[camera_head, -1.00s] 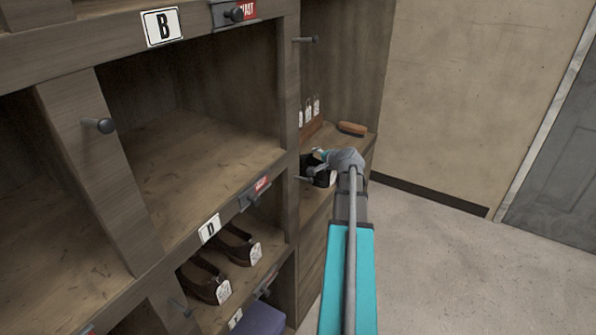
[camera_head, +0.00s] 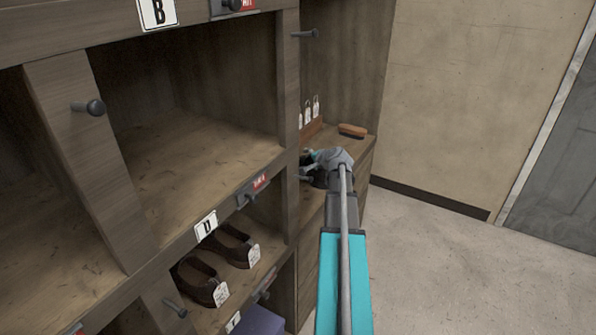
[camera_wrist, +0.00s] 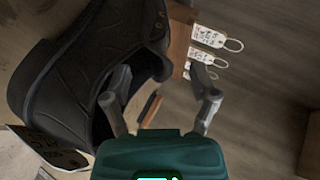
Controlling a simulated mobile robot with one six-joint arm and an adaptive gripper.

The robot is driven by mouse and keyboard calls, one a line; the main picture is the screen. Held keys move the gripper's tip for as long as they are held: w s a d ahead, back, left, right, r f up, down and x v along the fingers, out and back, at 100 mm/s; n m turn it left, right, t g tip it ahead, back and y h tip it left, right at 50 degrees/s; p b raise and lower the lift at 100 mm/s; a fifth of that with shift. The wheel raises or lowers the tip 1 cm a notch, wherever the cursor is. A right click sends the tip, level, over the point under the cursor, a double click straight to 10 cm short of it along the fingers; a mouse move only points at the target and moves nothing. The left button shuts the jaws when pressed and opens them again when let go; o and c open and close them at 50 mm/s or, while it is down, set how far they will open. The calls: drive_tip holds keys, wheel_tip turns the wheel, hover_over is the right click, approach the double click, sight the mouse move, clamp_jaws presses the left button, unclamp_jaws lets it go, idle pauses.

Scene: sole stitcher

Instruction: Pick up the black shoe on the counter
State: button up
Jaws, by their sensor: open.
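The black shoe (camera_wrist: 70,85) fills the left of the wrist view, close to the camera, with a white tag (camera_wrist: 50,150) by it. In the head view it is mostly hidden behind my gripper, on the counter (camera_head: 311,205) beside the shelves. My gripper (camera_wrist: 161,80) is open. Its left finger overlaps the shoe's opening in the wrist view; I cannot tell whether it touches. Its right finger is clear of the shoe. My gripper also shows in the head view (camera_head: 312,167), over the counter.
A wooden holder with white tags (camera_head: 311,112) and a brush (camera_head: 352,131) stand behind the gripper on the counter. The shelf unit (camera_head: 140,210) with knobs is at left; a pair of dark shoes (camera_head: 235,245) sits on a lower shelf. The floor at right is clear.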

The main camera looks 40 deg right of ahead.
drive_tip(key=b+x, duration=0.1)
drive_tip(key=x, duration=0.3)
drive_tip(key=shift+f, duration=0.1)
idle(0.4)
clamp_jaws()
